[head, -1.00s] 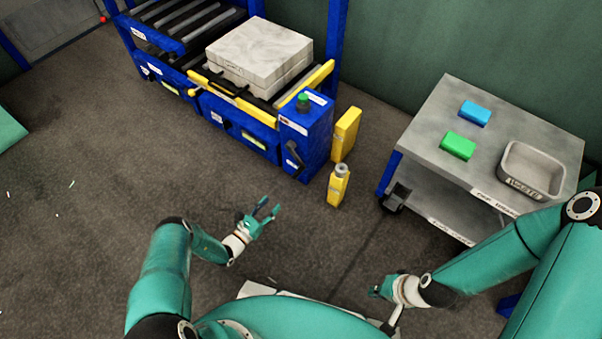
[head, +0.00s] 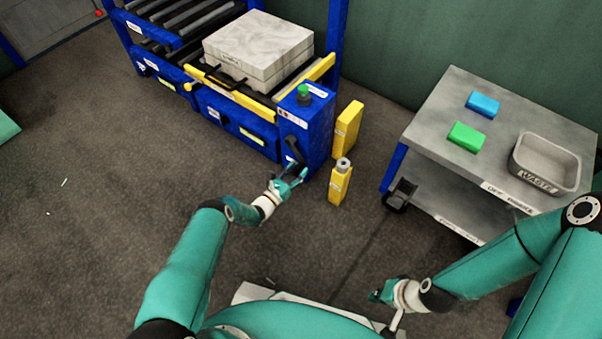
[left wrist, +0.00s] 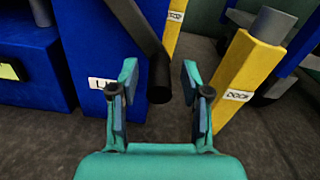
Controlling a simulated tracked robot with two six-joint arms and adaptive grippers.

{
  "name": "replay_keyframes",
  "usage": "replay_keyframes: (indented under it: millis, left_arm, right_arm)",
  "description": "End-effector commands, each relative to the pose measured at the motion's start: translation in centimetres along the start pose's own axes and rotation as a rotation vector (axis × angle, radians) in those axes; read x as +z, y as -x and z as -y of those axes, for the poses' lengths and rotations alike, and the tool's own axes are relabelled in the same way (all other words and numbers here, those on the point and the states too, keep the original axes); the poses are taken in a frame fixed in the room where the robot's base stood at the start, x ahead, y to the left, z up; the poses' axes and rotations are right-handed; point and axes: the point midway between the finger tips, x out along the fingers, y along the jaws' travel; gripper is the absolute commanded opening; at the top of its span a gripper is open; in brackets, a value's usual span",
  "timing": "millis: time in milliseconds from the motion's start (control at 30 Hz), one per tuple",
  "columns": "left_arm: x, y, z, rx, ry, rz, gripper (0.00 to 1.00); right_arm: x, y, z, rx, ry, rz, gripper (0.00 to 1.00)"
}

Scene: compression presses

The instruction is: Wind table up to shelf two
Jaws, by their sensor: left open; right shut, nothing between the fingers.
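The lift table (head: 207,78) is blue with yellow rails and carries a pale stone-like block (head: 258,45). At its right end a blue box (head: 312,110) with a green button on top has a black crank handle (head: 294,150) on its front face. In the left wrist view the dark handle (left wrist: 159,80) hangs down between my finger tips, with no clear contact. My left gripper (head: 292,178) is open, just below and in front of the handle; it also shows in the left wrist view (left wrist: 160,95). My right gripper (head: 378,294) is shut and empty, low near my base.
A roller rack (head: 180,15) stands behind the table at the left. A grey cart (head: 430,130) holds blue and green blocks and a waste bin.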

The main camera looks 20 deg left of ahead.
Motion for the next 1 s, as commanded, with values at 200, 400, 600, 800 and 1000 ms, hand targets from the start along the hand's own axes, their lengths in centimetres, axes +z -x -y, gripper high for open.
replay_keyframes:
  millis: [200, 400, 600, 800, 1000]
  left_arm:
    - [0.1, -0.6, 0.1, -0.001, 0.0, -0.001, 0.47]
    - [0.1, -0.6, 0.1, -0.001, 0.0, -0.001, 0.39]
    - [0.0, -0.6, 0.1, -0.002, 0.0, -0.001, 0.06]
    - [0.0, -0.6, 0.2, -0.003, 0.0, -0.001, 0.0]
    - [-0.1, -0.8, 0.9, -0.009, -0.002, -0.002, 0.0]
  right_arm:
    - [0.0, -0.2, -0.1, 0.0, 0.0, 0.0, 0.0]
    - [0.0, -0.2, -0.1, 0.0, 0.0, 0.0, 0.0]
    - [0.0, -0.2, -0.1, 0.0, 0.0, 0.0, 0.0]
    - [0.0, -0.2, -0.1, 0.0, 0.0, 0.0, 0.0]
    - [0.0, -0.2, -0.1, 0.0, 0.0, 0.0, 0.0]
